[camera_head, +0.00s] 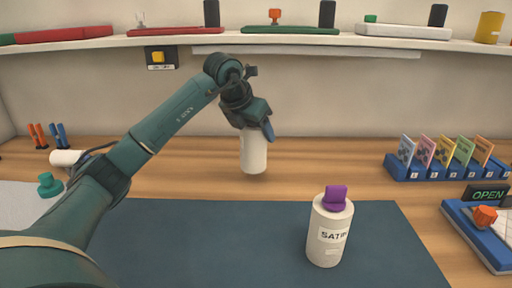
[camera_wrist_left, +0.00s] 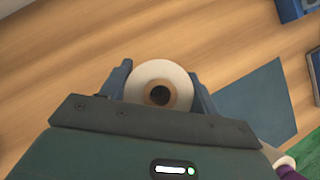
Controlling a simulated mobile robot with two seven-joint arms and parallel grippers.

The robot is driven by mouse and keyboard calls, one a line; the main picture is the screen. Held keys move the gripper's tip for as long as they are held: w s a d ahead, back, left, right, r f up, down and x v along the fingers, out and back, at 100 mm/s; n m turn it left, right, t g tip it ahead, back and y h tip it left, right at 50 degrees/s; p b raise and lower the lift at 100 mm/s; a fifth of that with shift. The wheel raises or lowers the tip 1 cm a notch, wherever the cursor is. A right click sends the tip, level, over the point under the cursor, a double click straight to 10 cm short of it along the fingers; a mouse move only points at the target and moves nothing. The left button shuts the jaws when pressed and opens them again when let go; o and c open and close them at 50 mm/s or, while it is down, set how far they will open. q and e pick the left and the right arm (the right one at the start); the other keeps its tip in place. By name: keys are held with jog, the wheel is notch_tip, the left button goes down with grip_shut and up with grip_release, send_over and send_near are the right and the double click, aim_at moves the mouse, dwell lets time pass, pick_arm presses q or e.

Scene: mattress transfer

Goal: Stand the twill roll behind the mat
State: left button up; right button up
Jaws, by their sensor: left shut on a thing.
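My left gripper (camera_head: 255,127) is shut on a white roll (camera_head: 254,155), which hangs upright at the bench area behind the dark blue mat (camera_head: 200,240). No label shows on this roll, so I cannot read whether it is twill. In the left wrist view, the roll's round end (camera_wrist_left: 178,76) with its brown core sits between the two blue fingers. I cannot tell whether its lower end touches the wood. A second roll (camera_head: 327,247), labelled like "SATIN", stands on the mat with a purple piece (camera_head: 336,198) on top. My right gripper is not in view.
A white roll (camera_head: 66,158) lies on its side at the left, near a green knob (camera_head: 49,186). A blue rack of colored cards (camera_head: 440,172) stands at the right. A shelf (camera_head: 200,38) spans the back wall. Bare wood (camera_head: 330,160) lies right of the held roll.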

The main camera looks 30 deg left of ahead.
pick_arm(q)
notch_tip(320, 180, down, 4)
jog(key=shift+r, duration=0.15)
jog(key=o, duration=1.2)
jog(key=v, duration=1.2)
jog(key=shift+r, duration=0.1)
